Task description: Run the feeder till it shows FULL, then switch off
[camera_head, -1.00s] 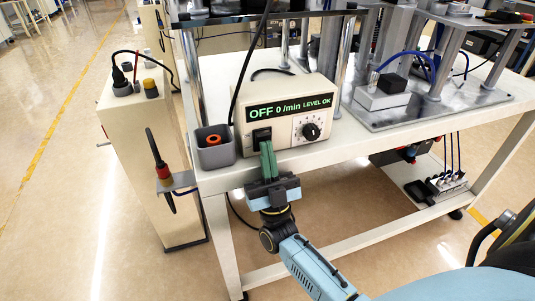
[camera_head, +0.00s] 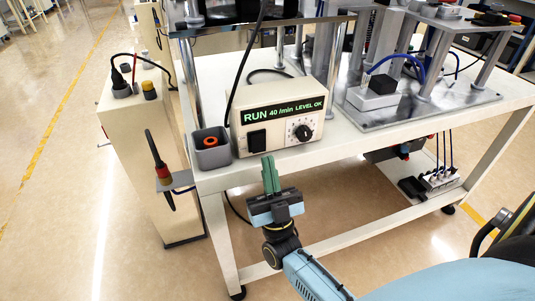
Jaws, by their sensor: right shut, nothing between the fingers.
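The feeder control box (camera_head: 283,116) is cream and stands at the front left of the white bench. Its display (camera_head: 284,110) reads "RUN 40 /min LEVEL OK" in green on black. A black rocker switch (camera_head: 257,140) is on the left of its front face, and a black dial (camera_head: 303,132) is on the right. My right gripper (camera_head: 268,160) is shut and empty, its green fingers pointing up, a little below and in front of the switch, apart from it. The feeder bowl is not clearly visible. My left gripper is not in view.
A grey bin (camera_head: 210,150) with orange-red rings stands left of the box. A black cable (camera_head: 243,70) runs upward behind the box. A metal fixture (camera_head: 400,105) stands to the right on the white bench (camera_head: 340,145). A cream cabinet (camera_head: 140,150) stands left.

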